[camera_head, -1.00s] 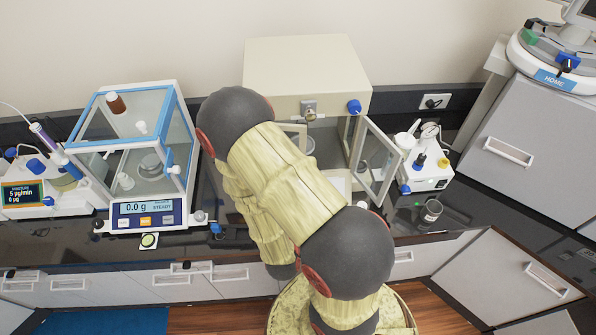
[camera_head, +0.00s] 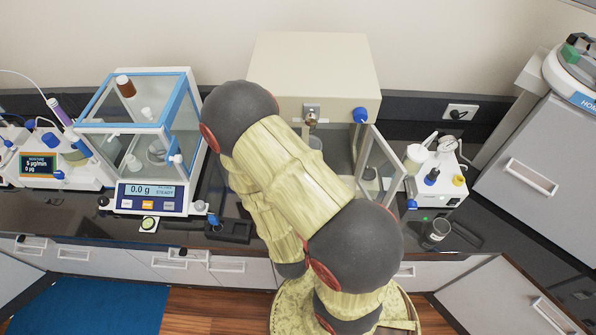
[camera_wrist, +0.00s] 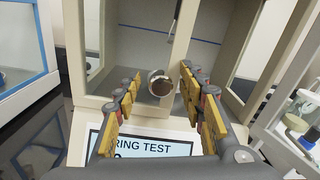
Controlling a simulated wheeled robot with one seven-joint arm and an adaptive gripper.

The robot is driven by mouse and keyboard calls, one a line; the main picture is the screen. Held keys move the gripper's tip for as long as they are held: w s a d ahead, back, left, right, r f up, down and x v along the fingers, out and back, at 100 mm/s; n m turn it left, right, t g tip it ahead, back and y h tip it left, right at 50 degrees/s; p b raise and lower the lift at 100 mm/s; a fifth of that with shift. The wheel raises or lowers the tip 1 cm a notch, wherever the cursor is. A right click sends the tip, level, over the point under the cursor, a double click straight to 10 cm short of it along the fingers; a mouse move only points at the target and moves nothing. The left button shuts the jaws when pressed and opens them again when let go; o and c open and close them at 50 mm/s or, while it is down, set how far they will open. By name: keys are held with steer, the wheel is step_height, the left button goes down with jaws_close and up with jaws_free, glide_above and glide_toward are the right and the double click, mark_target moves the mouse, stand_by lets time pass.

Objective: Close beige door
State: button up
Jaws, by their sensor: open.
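The beige cabinet (camera_head: 315,68) stands at the back centre of the counter. Its right glass door (camera_head: 380,170), framed in beige, stands swung open toward the front right; its edge also shows at the right of the wrist view (camera_wrist: 265,112). My gripper (camera_wrist: 163,105) is open and empty, facing the cabinet front. My arm hides the gripper and the cabinet's left front in the head view.
A blue-framed glass balance (camera_head: 145,130) stands left of the cabinet. A screen (camera_wrist: 150,147) lies below my gripper.

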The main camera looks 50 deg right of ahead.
steer(key=shift+r, duration=0.1)
step_height(320, 180, up, 10)
steer(key=shift+f, duration=0.15)
stand_by(0.5)
stand_by(0.5)
